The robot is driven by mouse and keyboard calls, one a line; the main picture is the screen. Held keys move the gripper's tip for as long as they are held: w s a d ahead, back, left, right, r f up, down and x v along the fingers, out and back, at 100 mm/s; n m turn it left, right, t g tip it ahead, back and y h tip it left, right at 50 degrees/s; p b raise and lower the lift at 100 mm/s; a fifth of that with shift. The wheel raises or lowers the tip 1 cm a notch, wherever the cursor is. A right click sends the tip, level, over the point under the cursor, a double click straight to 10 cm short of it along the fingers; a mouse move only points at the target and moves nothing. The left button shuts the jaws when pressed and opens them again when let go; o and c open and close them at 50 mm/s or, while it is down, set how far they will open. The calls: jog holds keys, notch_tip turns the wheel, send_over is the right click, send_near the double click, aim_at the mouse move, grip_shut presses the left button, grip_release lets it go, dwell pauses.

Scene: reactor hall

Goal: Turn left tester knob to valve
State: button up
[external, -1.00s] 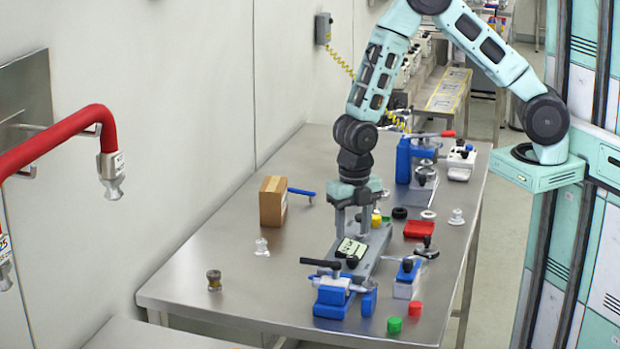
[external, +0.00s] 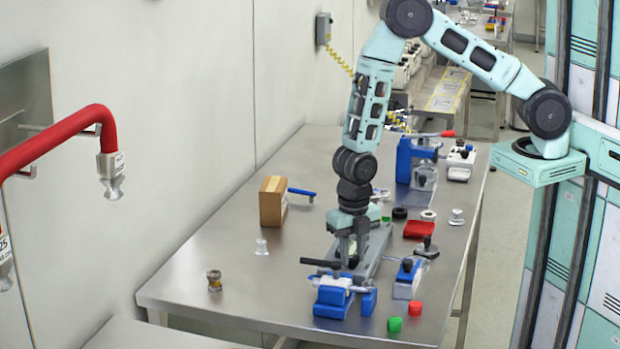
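The tester, a grey device with a pale display face (external: 352,247), lies on the steel table near its front middle. My gripper (external: 350,262) points straight down over it and covers most of the display. A strip of the pale face shows between the two fingers. The fingertips are low over the near end of the tester, where small dark parts sit. The tester's knobs and their settings are hidden or too small to make out. I cannot tell whether the fingers touch or hold a knob.
A blue vise-like fixture (external: 334,297) with a black handle stands just in front of the tester. Green (external: 394,325) and red (external: 415,308) caps lie to its right. The table's left front is mostly clear.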

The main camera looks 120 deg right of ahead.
jog(key=shift+m, duration=0.4)
jog(key=m+b, duration=0.1)
jog(key=m, duration=0.2)
jog(key=shift+b, duration=0.3)
jog(key=m+b, duration=0.1)
jog(key=m, duration=0.2)
jog(key=shift+m, duration=0.4)
jog(key=m+b, duration=0.1)
jog(key=m, duration=0.2)
jog(key=shift+m, duration=0.3)
jog(key=m+b, duration=0.1)
jog(key=m, duration=0.2)
jog(key=shift+m+b, duration=0.3)
jog(key=shift+b, duration=0.1)
jog(key=m+b, duration=0.1)
jog(key=m, duration=0.4)
jog(key=shift+m+b, duration=0.65)
jog(key=shift+m, duration=2.15)
